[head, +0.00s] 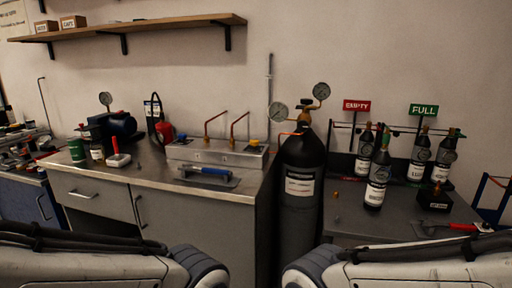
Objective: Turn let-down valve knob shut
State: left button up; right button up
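A silver metal rig block (215,154) sits at the back right of the steel bench, with two bent copper tubes rising from it. A small blue knob (182,138) is on its left end and a small yellow knob (254,143) on its right end. I cannot tell which is the let-down valve knob, nor how far either is turned. Parts of both my arms show along the bottom edge, well short of the rig. Neither gripper shows in the head view.
A blue-handled tool (208,173) lies in front of the rig. A tall black cylinder (301,185) with two gauges stands right of the bench. Dark bottles (378,178) stand on the right table (375,222). A red fire-extinguisher-like object (164,131) is left of the rig.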

aim_at(254, 143)
jog(key=u, duration=0.8)
jog(key=i, duration=1.5)
jog(key=z, duration=0.9)
